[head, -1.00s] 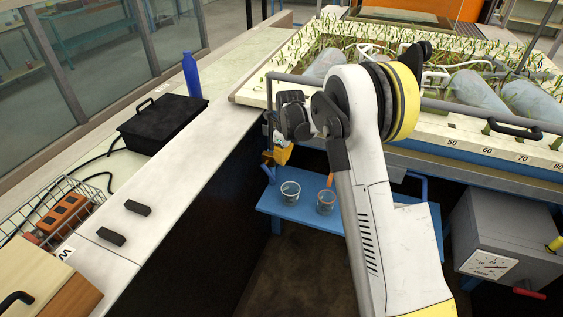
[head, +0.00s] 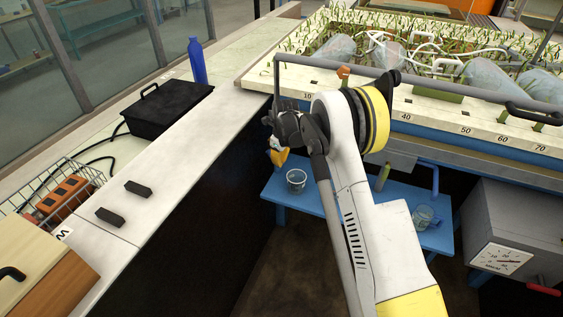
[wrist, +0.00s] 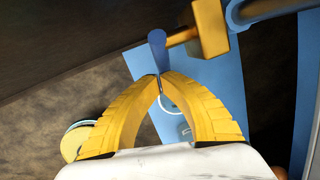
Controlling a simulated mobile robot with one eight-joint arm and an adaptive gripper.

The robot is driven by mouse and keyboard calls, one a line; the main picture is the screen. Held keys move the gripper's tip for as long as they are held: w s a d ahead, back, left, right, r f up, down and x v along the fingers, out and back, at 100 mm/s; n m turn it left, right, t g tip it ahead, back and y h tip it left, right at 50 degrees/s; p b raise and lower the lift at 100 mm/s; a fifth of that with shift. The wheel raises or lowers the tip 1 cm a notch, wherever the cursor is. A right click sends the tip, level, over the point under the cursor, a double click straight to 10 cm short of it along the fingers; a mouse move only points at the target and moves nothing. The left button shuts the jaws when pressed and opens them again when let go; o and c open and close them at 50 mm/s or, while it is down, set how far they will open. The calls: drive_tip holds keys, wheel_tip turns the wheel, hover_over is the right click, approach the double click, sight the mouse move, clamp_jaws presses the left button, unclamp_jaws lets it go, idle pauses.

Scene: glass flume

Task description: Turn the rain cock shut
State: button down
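The rain cock shows in the wrist view as a brass-yellow body (wrist: 209,27) with a short stem and a blue lever (wrist: 157,48). The lever points down the picture towards my fingertips. My gripper (wrist: 160,82) has its yellow fingers brought together at the tips, with only a thin dark slit between them. The tips overlap the lever's near end; whether they touch it I cannot tell. In the head view my gripper (head: 278,156) is beside the flume's left end, above the blue bench, and hides the cock's lever.
A blue bench (head: 320,203) below carries a clear cup (head: 296,181) and a glass jug (head: 424,216). The planted flume bed (head: 450,118) with its grey rail (head: 440,88) lies behind my arm. A white counter (head: 150,205) runs along the left, with a black case (head: 170,106).

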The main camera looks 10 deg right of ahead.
drive_tip(key=shift+a+f+t+y+b, duration=0.1)
drive_tip(key=shift+f+t+y+b, duration=0.25)
drive_tip(key=shift+y, duration=0.25)
idle(0.4)
drive_tip(key=shift+w+a+f+b, duration=0.25)
drive_tip(key=shift+a+f, duration=0.05)
drive_tip(key=shift+f, duration=0.25)
drive_tip(key=shift+w+a+f+b, duration=0.25)
drive_tip(key=shift+a+f, duration=0.05)
drive_tip(key=shift+f, duration=0.2)
idle(5.9)
